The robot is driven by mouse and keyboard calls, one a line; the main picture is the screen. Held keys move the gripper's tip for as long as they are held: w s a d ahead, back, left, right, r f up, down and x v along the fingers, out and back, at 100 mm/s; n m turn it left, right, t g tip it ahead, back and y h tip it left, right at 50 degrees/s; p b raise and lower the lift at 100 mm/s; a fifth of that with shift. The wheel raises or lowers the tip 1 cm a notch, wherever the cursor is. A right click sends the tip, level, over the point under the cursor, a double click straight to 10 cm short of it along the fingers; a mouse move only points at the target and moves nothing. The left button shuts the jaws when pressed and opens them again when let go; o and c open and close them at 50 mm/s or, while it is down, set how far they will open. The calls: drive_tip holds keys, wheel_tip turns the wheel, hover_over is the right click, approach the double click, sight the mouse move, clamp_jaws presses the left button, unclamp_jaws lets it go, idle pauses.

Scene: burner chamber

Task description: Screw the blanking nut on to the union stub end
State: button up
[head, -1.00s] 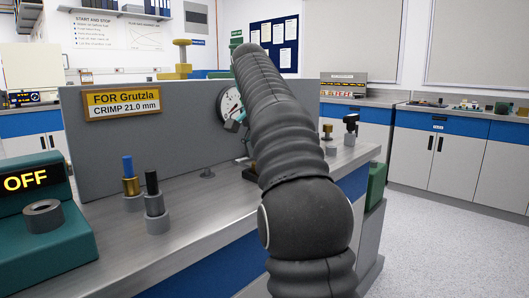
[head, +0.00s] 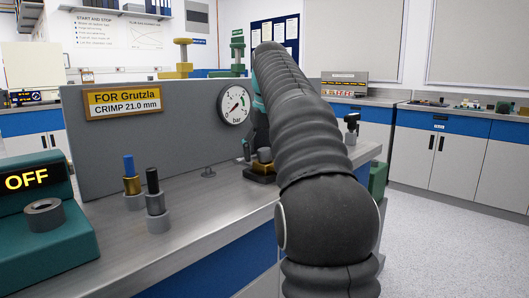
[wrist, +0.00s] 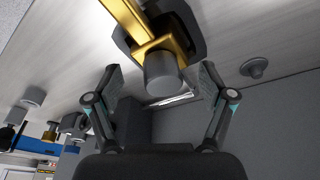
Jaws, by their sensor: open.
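A brass fitting (head: 264,156) on a dark base (head: 259,174) stands on the bench, partly behind my arm in the head view. In the wrist view the brass fitting (wrist: 172,38) has a grey cylindrical end (wrist: 162,70) pointing towards my palm. I cannot tell whether this end is the bare union stub or the blanking nut. My gripper (wrist: 160,80) is open, one finger on each side of the grey end, with visible gaps. In the head view my arm hides most of the gripper.
A grey panel (head: 150,145) with a pressure gauge (head: 234,104) rises behind the bench (head: 215,205). A blue-topped fitting (head: 130,175) and a black-topped one (head: 153,190) stand at left, near a teal machine (head: 50,245) reading OFF. A small knob (head: 208,172) stands before the panel.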

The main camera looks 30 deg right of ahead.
drive_tip(key=n+y, duration=0.1)
drive_tip(key=n, duration=0.6)
drive_tip(key=shift+y, duration=0.4)
drive_tip(key=n+y, duration=0.1)
drive_tip(key=n, duration=0.3)
drive_tip(key=shift+a+n+g, duration=0.1)
drive_tip(key=shift+n+g, duration=0.3)
drive_tip(key=shift+n, duration=1.3)
drive_tip(key=shift+c, duration=0.2)
drive_tip(key=shift+g, duration=0.3)
clamp_jaws()
drive_tip(key=shift+s+f+y, duration=0.1)
drive_tip(key=shift+f+y, duration=0.05)
drive_tip(key=shift+y, duration=0.55)
